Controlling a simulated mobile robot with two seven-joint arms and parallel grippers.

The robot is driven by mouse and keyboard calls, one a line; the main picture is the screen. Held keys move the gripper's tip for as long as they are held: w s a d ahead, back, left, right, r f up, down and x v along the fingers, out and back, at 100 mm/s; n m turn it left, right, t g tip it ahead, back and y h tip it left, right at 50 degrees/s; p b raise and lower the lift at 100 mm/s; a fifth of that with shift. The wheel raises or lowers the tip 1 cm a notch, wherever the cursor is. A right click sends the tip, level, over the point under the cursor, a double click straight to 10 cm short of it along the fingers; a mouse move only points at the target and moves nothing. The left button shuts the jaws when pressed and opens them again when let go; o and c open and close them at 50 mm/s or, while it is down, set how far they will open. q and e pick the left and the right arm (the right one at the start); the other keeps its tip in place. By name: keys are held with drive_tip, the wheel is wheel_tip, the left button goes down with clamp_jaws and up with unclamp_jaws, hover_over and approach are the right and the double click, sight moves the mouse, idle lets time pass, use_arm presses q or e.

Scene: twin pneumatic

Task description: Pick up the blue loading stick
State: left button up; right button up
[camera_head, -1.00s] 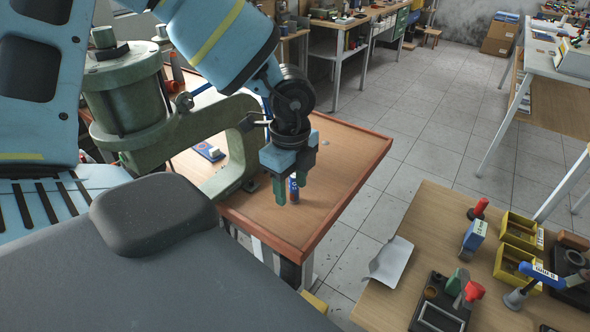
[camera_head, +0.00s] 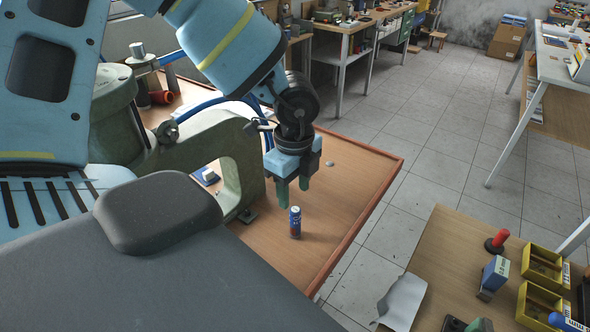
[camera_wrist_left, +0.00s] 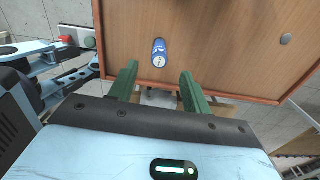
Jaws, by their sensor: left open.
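The blue loading stick (camera_head: 295,222) is a small upright blue cylinder with a pale top and a printed label. It stands on the brown wooden table, near its front edge. In the left wrist view the stick (camera_wrist_left: 159,57) shows just beyond the gap between the fingers. My left gripper (camera_head: 294,186) is open and empty, with its green fingers pointing down above and a little behind the stick in the head view. In the left wrist view the gripper (camera_wrist_left: 160,76) has its fingers apart on either side of the stick's line. My right gripper is out of view.
A green cast press (camera_head: 190,140) stands on the table left of the gripper. The table's raised red-brown rim (camera_head: 375,205) runs along its right side. A second table (camera_head: 450,240) at lower right holds yellow bins (camera_head: 545,265) and a red-handled tool (camera_head: 497,240). Tiled floor lies between.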

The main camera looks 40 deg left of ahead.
sight(295, 209)
use_arm(q)
drive_tip(key=shift+w+f, duration=0.1)
drive_tip(key=shift+f, duration=1.3)
wheel_tip(295, 209, down, 3)
drive_tip(key=shift+d+r+p, duration=0.1)
drive_tip(key=shift+r+p, duration=0.05)
drive_tip(key=shift+p, duration=0.3)
drive_tip(key=shift+f, duration=0.65)
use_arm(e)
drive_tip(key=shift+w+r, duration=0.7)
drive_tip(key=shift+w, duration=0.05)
use_arm(q)
clamp_jaws()
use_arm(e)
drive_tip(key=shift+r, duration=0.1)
